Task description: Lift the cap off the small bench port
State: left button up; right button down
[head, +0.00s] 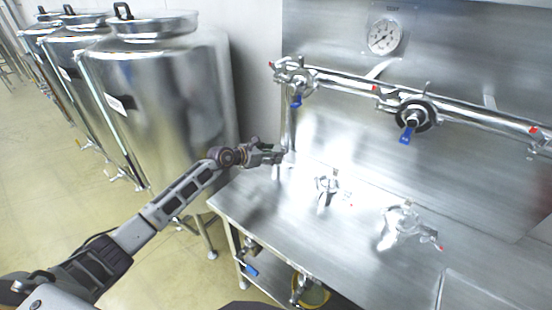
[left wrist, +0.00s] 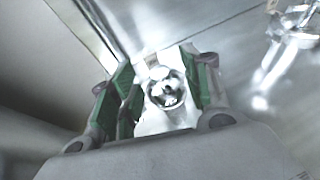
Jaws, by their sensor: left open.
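My left gripper (head: 276,157) is over the left rear part of the steel bench. In the left wrist view my left gripper (left wrist: 163,88) is open, with green-lined fingers on both sides of a shiny round metal piece (left wrist: 166,94). This looks like the cap of a small bench port; glare hides its edges, and I cannot tell whether the fingers touch it. In the head view a small metal fitting (head: 289,160) shows at the fingertips. My right gripper is not in view.
Two clamped fittings stand on the bench, one near the middle (head: 327,188) and a wider one (head: 403,219) to its right. A steel pipe (head: 345,82) with blue-handled valves runs along the back wall under a gauge (head: 384,36). Large steel tanks (head: 155,100) stand left.

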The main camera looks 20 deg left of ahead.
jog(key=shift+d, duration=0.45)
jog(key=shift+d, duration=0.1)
pick_arm(q)
grip_shut()
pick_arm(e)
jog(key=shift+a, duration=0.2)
pick_arm(q)
jog(key=shift+r, duration=0.15)
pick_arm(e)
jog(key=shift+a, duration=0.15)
